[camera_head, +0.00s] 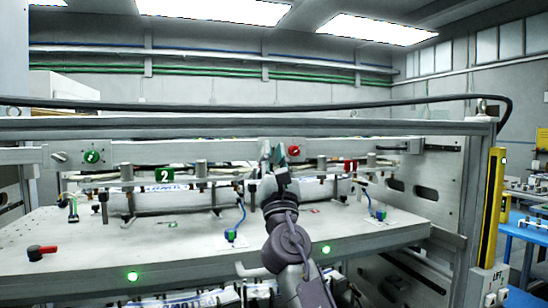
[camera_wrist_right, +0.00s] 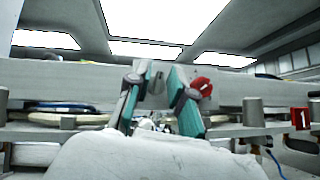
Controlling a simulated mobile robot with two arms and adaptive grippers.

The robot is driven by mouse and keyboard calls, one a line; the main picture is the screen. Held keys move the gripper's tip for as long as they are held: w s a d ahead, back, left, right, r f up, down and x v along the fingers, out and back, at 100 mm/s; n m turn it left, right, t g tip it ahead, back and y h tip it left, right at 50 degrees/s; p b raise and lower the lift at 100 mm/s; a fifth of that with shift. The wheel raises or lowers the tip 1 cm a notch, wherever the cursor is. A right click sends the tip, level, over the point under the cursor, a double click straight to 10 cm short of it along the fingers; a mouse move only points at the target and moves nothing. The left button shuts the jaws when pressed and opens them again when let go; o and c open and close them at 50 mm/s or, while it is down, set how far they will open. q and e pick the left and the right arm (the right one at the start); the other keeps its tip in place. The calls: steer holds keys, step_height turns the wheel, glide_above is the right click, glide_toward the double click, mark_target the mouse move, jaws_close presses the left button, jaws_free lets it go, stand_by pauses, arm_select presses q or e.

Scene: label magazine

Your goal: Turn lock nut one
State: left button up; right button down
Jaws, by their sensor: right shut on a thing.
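My right gripper (camera_head: 272,157) reaches up to the rail at the back of the machine, just left of a red knob (camera_head: 294,150). In the right wrist view its two teal fingers (camera_wrist_right: 155,80) stand on either side of a small grey part, which appears to be lock nut one (camera_wrist_right: 158,84). The fingers are shut on it, but its shape and the contact are hard to make out. The red knob (camera_wrist_right: 201,87) shows beside the right finger. A red plate marked 1 (camera_head: 350,166) is on the right. My left gripper is not in view.
A green plate marked 2 (camera_head: 165,175) and a green knob (camera_head: 92,157) are on the left. Grey cylinders (camera_wrist_right: 253,111) stand along the rail. A black cable crosses above.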

steer(key=shift+m+h, duration=2.1)
steer(key=shift+m, duration=0.2)
steer(key=c, duration=1.3)
jaws_free()
steer(key=shift+f, duration=0.1)
steer(key=v, duration=1.2)
steer(key=shift+s, duration=0.15)
